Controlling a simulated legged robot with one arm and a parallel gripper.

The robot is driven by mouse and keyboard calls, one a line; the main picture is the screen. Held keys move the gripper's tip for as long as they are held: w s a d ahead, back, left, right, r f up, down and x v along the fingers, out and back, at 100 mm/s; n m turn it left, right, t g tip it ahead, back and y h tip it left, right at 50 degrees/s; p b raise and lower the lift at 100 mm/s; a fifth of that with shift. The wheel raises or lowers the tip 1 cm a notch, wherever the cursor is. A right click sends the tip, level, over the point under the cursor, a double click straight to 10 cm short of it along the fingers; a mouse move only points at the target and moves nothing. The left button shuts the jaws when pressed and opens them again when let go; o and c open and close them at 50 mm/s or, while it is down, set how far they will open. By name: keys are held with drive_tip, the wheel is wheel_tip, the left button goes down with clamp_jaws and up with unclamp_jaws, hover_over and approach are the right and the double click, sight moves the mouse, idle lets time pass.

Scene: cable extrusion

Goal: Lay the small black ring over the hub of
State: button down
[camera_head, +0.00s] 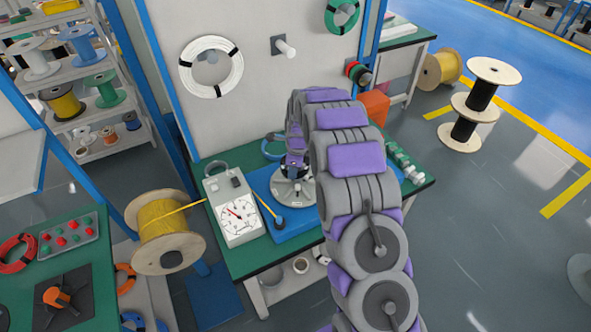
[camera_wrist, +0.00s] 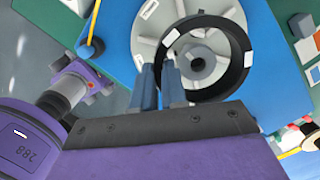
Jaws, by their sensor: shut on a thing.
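In the wrist view the small black ring (camera_wrist: 243,45), with white tags on it, is pinched at its left side between the tips of my gripper (camera_wrist: 168,75). The grey hub (camera_wrist: 197,62) shows through the ring's opening, at the middle of a light grey round disc (camera_wrist: 146,40). I cannot tell how far the ring is above the disc. In the head view the disc (camera_head: 284,195) stands on a blue plate, with my gripper (camera_head: 292,170) over it. There the ring and hub are mostly hidden by my arm.
The blue plate (camera_head: 262,182) lies on a green bench (camera_head: 250,262). A dial meter box (camera_head: 234,210) stands to the left, with a yellow cable running past it from a spool (camera_head: 163,230). A blue coil (camera_head: 272,147) lies behind. Small green parts (camera_head: 405,165) are at right.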

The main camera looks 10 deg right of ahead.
drive_tip(key=shift+a+f, duration=0.15)
drive_tip(key=shift+a, duration=0.75)
drive_tip(key=shift+d+f, duration=0.25)
drive_tip(key=shift+d, duration=0.2)
drive_tip(key=c, duration=1.3)
unclamp_jaws()
drive_tip(key=shift+d, duration=0.6)
drive_tip(key=shift+o, duration=1)
drive_tip(key=shift+a, duration=0.1)
drive_tip(key=shift+a+r, duration=0.1)
drive_tip(key=shift+a, duration=0.65)
drive_tip(key=shift+d+r+p, duration=0.35)
drive_tip(key=shift+r+p, duration=0.1)
drive_tip(key=shift+r, duration=0.25)
drive_tip(key=shift+d+r+p, duration=0.35)
drive_tip(key=shift+r+p, duration=0.1)
drive_tip(key=shift+r, duration=0.25)
drive_tip(key=shift+a+r+p, duration=0.1)
drive_tip(key=shift+r+p, duration=0.25)
drive_tip(key=shift+r, duration=0.4)
drive_tip(key=shift+a+r+p, duration=0.25)
drive_tip(key=shift+r+p, duration=0.1)
drive_tip(key=shift+r, duration=0.4)
drive_tip(key=shift+a+r+p, duration=0.25)
drive_tip(key=shift+r+p, duration=0.05)
drive_tip(key=shift+r, duration=0.4)
drive_tip(key=shift+d+r, duration=0.1)
drive_tip(key=shift+r, duration=0.15)
drive_tip(key=shift+d, duration=0.4)
drive_tip(key=shift+a, duration=0.15)
